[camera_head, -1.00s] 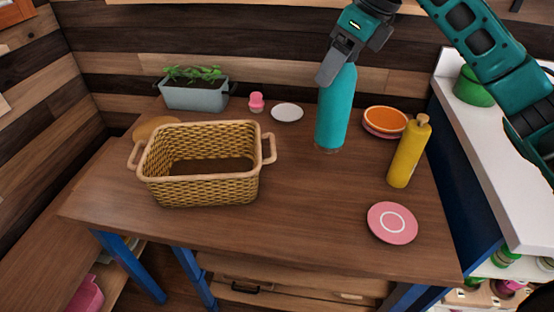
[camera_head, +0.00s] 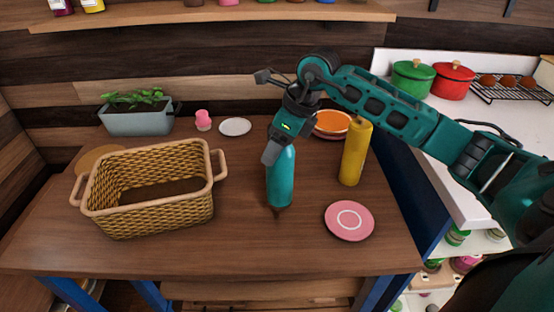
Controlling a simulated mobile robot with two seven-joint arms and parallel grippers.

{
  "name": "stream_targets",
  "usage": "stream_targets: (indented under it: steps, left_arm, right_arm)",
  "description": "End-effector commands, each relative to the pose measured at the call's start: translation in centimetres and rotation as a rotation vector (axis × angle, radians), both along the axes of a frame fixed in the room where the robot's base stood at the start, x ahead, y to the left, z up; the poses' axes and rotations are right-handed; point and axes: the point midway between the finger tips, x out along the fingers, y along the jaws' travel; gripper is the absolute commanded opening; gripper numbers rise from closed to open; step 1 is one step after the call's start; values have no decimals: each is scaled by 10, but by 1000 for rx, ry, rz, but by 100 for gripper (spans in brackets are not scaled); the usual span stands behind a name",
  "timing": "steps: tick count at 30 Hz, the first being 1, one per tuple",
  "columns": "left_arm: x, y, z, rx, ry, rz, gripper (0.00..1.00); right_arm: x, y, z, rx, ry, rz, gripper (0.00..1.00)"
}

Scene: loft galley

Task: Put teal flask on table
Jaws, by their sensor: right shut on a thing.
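The teal flask (camera_head: 281,182) is upright over the middle of the wooden table (camera_head: 255,247), between the basket and the yellow bottle. Its base is at or just above the tabletop; I cannot tell whether it touches. My right gripper (camera_head: 272,152) is shut on the flask's upper part, and its fingers hide the flask's top. My left gripper is not in view.
A wicker basket (camera_head: 150,215) stands left of the flask. A yellow bottle (camera_head: 354,152), a pink plate (camera_head: 349,221) and orange bowls (camera_head: 332,123) are to the right. A planter (camera_head: 139,122), a pink item (camera_head: 203,121) and a white plate (camera_head: 235,127) are behind. Table in front is clear.

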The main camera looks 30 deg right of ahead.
Motion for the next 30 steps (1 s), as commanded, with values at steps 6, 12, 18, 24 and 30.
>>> stream_targets:
  steps: [6,12,18,24,30]
  left_arm:
    - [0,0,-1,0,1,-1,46]
    - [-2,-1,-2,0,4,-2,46]
    - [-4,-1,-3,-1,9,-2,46]
    - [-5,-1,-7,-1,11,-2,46]
    - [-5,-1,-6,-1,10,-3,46]
  right_arm:
    - [0,1,-19,3,0,0,0]
    - [0,0,-42,2,-4,0,0]
    - [1,0,-42,1,-5,-1,0]
    - [0,0,-47,0,0,0,71]
    - [0,0,-47,0,0,0,90]
